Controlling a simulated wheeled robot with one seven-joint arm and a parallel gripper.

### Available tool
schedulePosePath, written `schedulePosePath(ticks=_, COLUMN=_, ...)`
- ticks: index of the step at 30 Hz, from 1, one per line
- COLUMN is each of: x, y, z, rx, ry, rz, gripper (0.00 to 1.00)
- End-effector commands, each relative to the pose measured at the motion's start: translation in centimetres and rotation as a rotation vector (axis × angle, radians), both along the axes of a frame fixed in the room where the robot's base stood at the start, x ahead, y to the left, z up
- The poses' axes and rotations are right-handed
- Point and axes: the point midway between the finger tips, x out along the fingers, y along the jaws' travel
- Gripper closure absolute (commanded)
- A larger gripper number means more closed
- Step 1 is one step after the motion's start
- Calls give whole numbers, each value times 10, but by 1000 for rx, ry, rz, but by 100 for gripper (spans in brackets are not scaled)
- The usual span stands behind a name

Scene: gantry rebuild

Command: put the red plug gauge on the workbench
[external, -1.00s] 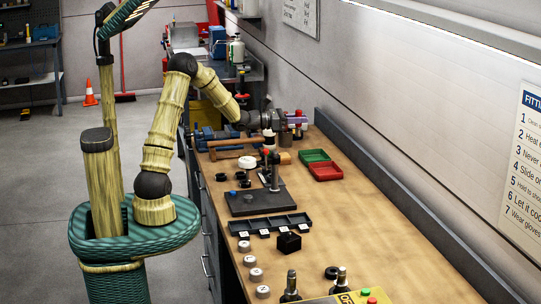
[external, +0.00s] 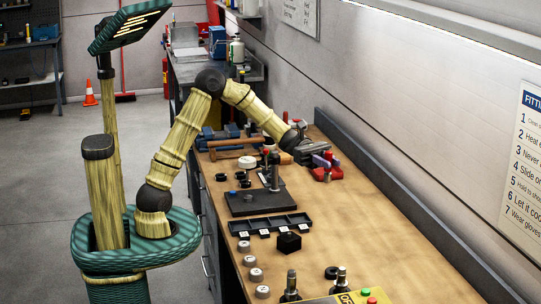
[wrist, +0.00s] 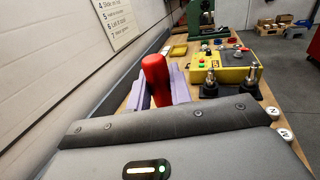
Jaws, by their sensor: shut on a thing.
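The red plug gauge (wrist: 157,78) shows in the wrist view as a rounded red handle upright between my purple fingers. My gripper (external: 325,161) is shut on it. My gripper is over the far right part of the wooden workbench (external: 375,225). I cannot tell how far the gauge's lower end is above the surface.
A dark stand (external: 255,202), a black compartment tray (external: 270,225) and a black block (external: 289,242) lie nearer. A yellow control box (wrist: 225,74) stands at the near end. The bench's right middle is clear.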

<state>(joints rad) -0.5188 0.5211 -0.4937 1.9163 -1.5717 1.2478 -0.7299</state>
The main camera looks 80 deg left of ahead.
Motion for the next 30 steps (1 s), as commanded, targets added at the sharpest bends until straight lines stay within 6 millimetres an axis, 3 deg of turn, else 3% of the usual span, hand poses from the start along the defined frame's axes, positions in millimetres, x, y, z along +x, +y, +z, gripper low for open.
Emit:
schedulePosePath(ticks=4, x=-14, y=-25, z=-5, rx=-1, ry=0, rz=-92, gripper=100)
schedulePosePath(ticks=19, x=-12, y=-22, z=-111, rx=-2, ry=4, rz=-79, gripper=100)
schedulePosePath(ticks=30, x=-12, y=-21, z=-119, rx=-1, ry=-1, rz=-78, gripper=100)
